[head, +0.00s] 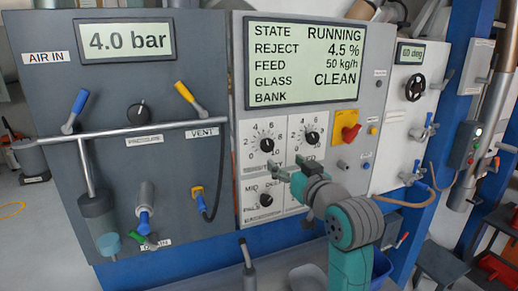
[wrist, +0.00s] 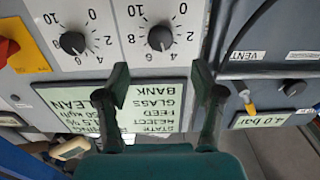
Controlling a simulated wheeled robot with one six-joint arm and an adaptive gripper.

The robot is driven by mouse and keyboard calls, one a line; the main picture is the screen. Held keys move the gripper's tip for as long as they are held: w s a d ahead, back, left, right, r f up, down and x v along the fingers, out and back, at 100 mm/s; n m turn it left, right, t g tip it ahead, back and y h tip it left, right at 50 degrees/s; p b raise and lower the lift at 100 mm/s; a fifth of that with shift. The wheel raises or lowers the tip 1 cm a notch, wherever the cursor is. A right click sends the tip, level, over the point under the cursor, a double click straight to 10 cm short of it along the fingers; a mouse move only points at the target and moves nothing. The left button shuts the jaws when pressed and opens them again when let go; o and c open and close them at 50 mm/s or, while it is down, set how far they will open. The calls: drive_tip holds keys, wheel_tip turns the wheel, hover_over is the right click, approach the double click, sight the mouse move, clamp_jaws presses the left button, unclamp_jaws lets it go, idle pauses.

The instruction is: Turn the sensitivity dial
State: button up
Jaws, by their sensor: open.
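Two black dials with number scales sit side by side on the light grey panel below the large display. The left one (head: 267,145) appears in the wrist view (wrist: 160,38), where the picture is upside down. The right one (head: 312,138) also shows in the wrist view (wrist: 73,43). My gripper (head: 297,169) is open and empty, in front of the panel just below these dials. In the wrist view its fingertips (wrist: 160,79) are apart, with the left dial beyond the gap between them.
A red knob on a yellow plate (head: 347,127) is to the right. The large display (head: 305,60) reads RUNNING. The grey pressure panel (head: 60,100) with a pipe and levers stands to the left.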

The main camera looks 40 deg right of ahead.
sight(268, 147)
drive_tip(key=x, duration=1)
drive_tip(key=shift+w+d+r, duration=0.1)
drive_tip(key=shift+w, duration=0.3)
drive_tip(key=c, duration=1.1)
drive_tip(key=shift+c, duration=0.2)
drive_tip(key=shift+m, duration=0.4)
drive_tip(key=m, duration=0.2)
drive_tip(key=shift+m, duration=2.1)
